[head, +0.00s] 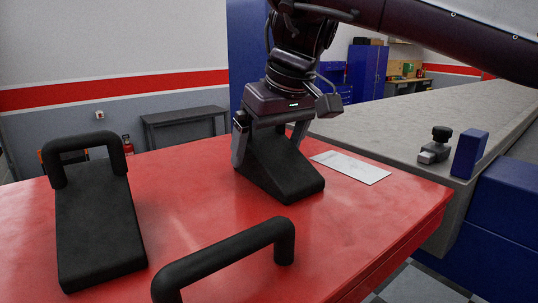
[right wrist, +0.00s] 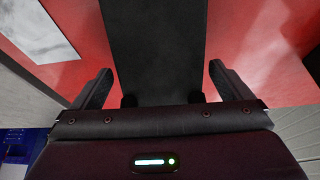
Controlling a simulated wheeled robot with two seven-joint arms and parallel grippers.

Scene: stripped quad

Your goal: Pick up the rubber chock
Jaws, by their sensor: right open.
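A black rubber chock (head: 285,175), wedge-shaped, sits on the red tabletop (head: 190,190) near its back middle. My right gripper (head: 270,142) points down over the chock's tall end, with one finger on each side of it. In the right wrist view the chock (right wrist: 155,45) runs between the two open fingers (right wrist: 158,84), and red surface shows in gaps on both sides. The chock's near end is hidden by the gripper body in that view. My left gripper is not in view.
A second black wedge-like block (head: 98,235) lies at the left, with a black arched handle (head: 84,143) at its far end. Another black handle (head: 225,255) stands in front. A white sheet (head: 350,167) lies right of the chock. A grey bench (head: 400,130) stands beyond.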

